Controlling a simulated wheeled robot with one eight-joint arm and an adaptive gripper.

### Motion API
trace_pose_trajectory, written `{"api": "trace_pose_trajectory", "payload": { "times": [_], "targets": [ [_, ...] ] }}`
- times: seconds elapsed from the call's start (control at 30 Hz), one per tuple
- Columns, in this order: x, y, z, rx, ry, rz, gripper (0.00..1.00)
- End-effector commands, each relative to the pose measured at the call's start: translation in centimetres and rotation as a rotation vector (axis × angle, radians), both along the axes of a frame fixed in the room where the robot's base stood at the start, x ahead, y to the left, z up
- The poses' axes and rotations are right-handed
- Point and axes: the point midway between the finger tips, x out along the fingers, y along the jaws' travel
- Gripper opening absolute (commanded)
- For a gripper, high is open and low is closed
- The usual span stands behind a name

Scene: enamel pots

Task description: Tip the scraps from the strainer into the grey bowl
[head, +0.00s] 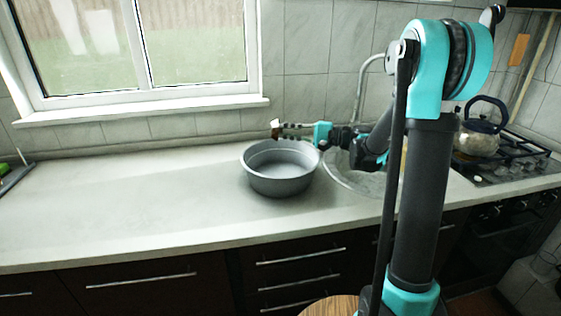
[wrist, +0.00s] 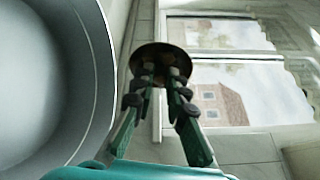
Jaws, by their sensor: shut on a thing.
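The grey bowl (head: 278,181) stands on the counter left of the sink. Its visible inside looks plain grey, with no scraps to be seen. My gripper (head: 281,127) reaches in from the right, its tip over the bowl's back rim in the head view. It is shut on a small, dark brown, round thing (head: 274,127), apparently the strainer. In the wrist view this strainer (wrist: 161,57) lies at the fingertips (wrist: 160,75), and the bowl (wrist: 70,60) fills the left side. Whether scraps are in the strainer cannot be told.
The sink (head: 355,181) and its tap (head: 365,88) are right of the bowl, close to my arm. A kettle (head: 478,140) stands on the hob (head: 505,163) further right. The counter (head: 130,205) left of the bowl is clear up to a dark tray (head: 14,177).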

Motion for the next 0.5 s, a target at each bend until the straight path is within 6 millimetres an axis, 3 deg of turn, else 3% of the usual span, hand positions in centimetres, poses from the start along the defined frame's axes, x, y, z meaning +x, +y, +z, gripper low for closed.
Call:
{"api": "trace_pose_trajectory", "payload": {
  "times": [0.5],
  "targets": [
    [0.09, -0.27, -0.25, 0.068, 0.014, 0.000, 0.00]
  ]
}}
